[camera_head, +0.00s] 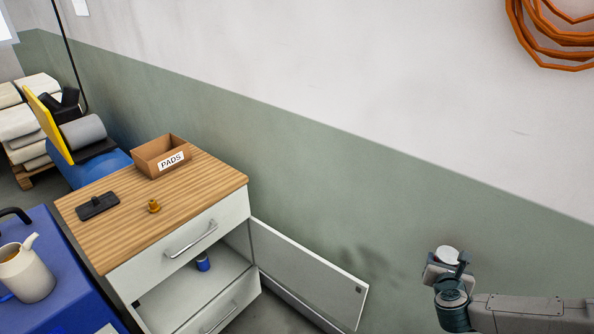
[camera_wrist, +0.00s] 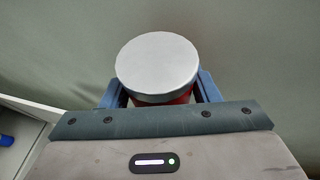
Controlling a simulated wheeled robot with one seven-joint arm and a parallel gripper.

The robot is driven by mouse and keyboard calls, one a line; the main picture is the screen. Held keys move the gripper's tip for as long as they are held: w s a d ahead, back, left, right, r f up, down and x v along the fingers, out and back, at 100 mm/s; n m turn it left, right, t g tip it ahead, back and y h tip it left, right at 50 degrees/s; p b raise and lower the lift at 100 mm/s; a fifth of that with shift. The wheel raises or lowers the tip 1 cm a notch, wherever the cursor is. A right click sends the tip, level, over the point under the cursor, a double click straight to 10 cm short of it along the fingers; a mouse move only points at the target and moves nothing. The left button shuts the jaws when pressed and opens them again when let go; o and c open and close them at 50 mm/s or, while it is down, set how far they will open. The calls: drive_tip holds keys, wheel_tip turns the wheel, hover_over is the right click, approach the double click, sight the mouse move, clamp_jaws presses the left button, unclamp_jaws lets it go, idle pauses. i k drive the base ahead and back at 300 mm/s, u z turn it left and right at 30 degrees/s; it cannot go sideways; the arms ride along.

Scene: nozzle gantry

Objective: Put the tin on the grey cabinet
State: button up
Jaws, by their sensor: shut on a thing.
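The tin (camera_wrist: 157,62), with a pale round lid and a strip of red side below it, sits between the blue fingers of my gripper (camera_wrist: 160,92) in the wrist view. My gripper is shut on it. In the head view, the pale top of the tin (camera_head: 447,253) shows at my gripper (camera_head: 452,268), at lower right, in front of the green wall band. The pale grey-white cabinet (camera_head: 215,225) with a wooden top (camera_head: 190,212) stands at left, well apart from my gripper. Its door (camera_head: 310,275) hangs open toward the right.
A box marked PADS (camera_head: 160,156), a black flat tool (camera_head: 98,206) and a small brass part (camera_head: 153,206) lie on the wooden top. A blue can (camera_head: 203,262) stands inside the cabinet. A blue surface with a pale jug (camera_head: 26,272) is at far left.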

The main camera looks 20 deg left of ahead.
sight(194, 187)
drive_tip(key=u, duration=2.15)
drive_tip(key=i, duration=0.15)
